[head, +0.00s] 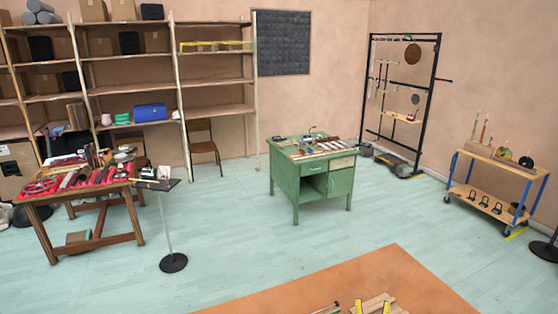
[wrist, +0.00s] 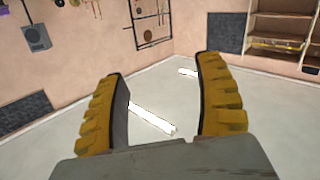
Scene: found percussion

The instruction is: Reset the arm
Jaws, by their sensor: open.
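My gripper (wrist: 163,66) shows in the wrist view as two yellow ridged fingers standing wide apart. It is open, with nothing held between the fingertips. Beyond it are a pale flat surface, the walls and a room corner. In the head view, two small yellow pieces (head: 358,305) show at the bottom edge; I cannot tell whether they are my fingertips or objects on the orange surface (head: 300,296). The rest of my arm is not clearly seen.
A green desk (head: 341,186) stands mid-room. A cluttered wooden table (head: 125,190) and slim stand (head: 168,225) are left; a wheeled cart (head: 495,185) and black rack (head: 430,100) are right. Shelves (head: 215,82) line the back wall. Open floor (head: 235,240) lies between.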

